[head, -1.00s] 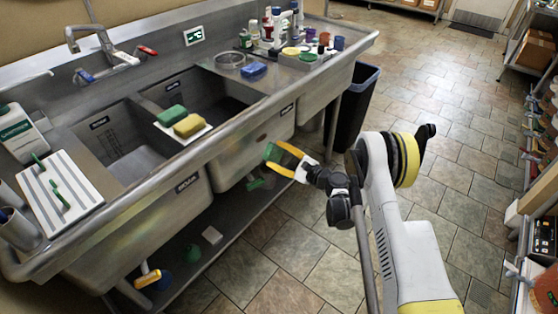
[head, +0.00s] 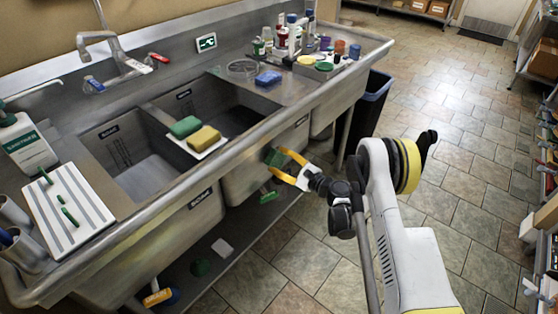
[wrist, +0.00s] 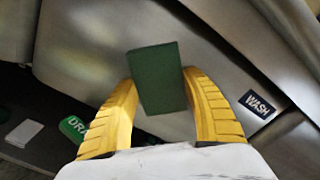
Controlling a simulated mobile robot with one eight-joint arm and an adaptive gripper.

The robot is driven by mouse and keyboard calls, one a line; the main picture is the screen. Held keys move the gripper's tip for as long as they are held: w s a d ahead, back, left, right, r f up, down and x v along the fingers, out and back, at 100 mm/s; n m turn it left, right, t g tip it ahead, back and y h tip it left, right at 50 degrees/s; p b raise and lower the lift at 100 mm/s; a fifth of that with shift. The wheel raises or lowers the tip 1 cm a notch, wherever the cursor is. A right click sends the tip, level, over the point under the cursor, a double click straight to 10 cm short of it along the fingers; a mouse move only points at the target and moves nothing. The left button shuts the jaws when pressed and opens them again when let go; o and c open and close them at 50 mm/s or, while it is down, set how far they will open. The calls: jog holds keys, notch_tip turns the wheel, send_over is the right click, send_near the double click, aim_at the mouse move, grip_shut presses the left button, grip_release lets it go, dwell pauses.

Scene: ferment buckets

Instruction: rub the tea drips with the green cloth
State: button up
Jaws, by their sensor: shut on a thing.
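My gripper (head: 280,161) has yellow fingers and is shut on a dark green folded cloth (head: 272,156), at the front of the steel sink (head: 240,178). In the wrist view the cloth (wrist: 158,78) looks like a flat block held between both fingers. The sink's front panel (wrist: 100,38) is behind it; I cannot tell whether the cloth touches it. I cannot make out any tea drips in either view; the cloth and fingers hide part of the panel.
A blue sponge (head: 268,78) and several bottles stand on the right drainboard. A dark bin (head: 369,110) stands at the sink's right end. Tiled floor (head: 465,165) on the right is open.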

aim_at(283, 145)
jog(key=shift+x, duration=0.85)
dwell(0.6)
jog(key=shift+w, duration=0.1)
jog(key=shift+w+d, duration=1.15)
jog(key=shift+w, duration=0.25)
jog(key=shift+w+d, duration=1.1)
jog(key=shift+w, duration=0.3)
jog(key=shift+s+a, duration=1.15)
jog(key=shift+s, duration=0.3)
jog(key=shift+s+a, duration=1.2)
jog(key=shift+s, duration=0.25)
jog(key=shift+v, duration=1.55)
